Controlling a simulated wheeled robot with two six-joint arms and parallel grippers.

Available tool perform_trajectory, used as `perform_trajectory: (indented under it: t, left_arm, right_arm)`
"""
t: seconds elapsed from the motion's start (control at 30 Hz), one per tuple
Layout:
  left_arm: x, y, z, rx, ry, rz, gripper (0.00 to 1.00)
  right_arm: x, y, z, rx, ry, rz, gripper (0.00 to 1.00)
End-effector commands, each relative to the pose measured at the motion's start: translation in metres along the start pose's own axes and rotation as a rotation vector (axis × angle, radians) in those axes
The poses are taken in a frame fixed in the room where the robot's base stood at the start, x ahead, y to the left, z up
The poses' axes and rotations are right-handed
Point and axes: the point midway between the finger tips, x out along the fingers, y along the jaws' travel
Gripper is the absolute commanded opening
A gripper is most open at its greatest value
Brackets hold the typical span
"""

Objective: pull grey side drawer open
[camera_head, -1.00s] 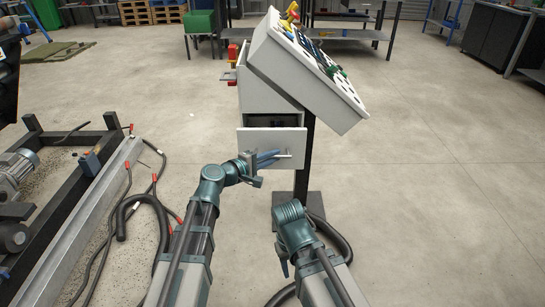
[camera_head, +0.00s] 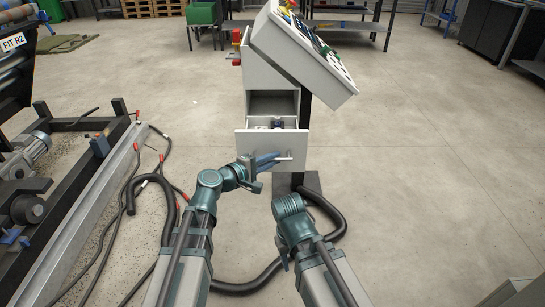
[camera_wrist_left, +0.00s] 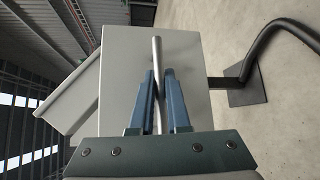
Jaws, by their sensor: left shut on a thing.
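The grey side drawer (camera_head: 258,142) stands out from the side of the grey control console (camera_head: 262,72), with a gap above its front. Small items, one of them blue, show inside it. My left gripper (camera_head: 272,160) is at the drawer front, shut on its bar handle (camera_head: 289,155). In the left wrist view the blue fingers (camera_wrist_left: 160,95) lie on either side of the metal handle (camera_wrist_left: 158,60), in front of the pale drawer front (camera_wrist_left: 118,70). My right arm (camera_head: 290,215) is low at the centre right, and its fingertips cannot be made out.
The console stands on a dark post and base plate (camera_head: 310,182). Black hoses (camera_head: 235,285) curl on the floor around it. A metal frame with a motor (camera_head: 30,150) lies at the left.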

Motion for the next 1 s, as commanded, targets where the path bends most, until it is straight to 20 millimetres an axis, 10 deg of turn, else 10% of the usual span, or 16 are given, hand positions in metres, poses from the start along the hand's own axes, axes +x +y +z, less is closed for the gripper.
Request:
perform_trajectory:
  t: [0.23, 0.27, 0.4, 1.0]
  left_arm:
    - [0.000, 0.000, -0.001, 0.000, 0.001, 0.000, 0.00]
    - [0.000, 0.000, -0.001, 0.000, 0.001, 0.000, 0.20]
    - [0.000, 0.000, -0.001, 0.000, 0.001, 0.000, 0.44]
    - [-0.011, 0.001, 0.008, 0.000, 0.000, 0.000, 0.44]
  right_arm:
    - [0.000, 0.000, 0.000, 0.000, 0.000, 0.000, 0.50]
    - [0.000, 0.000, 0.000, 0.000, 0.000, 0.000, 0.50]
    - [0.000, 0.000, 0.000, 0.000, 0.000, 0.000, 0.50]
    - [-0.005, 0.001, 0.000, 0.001, 0.000, 0.000, 0.50]
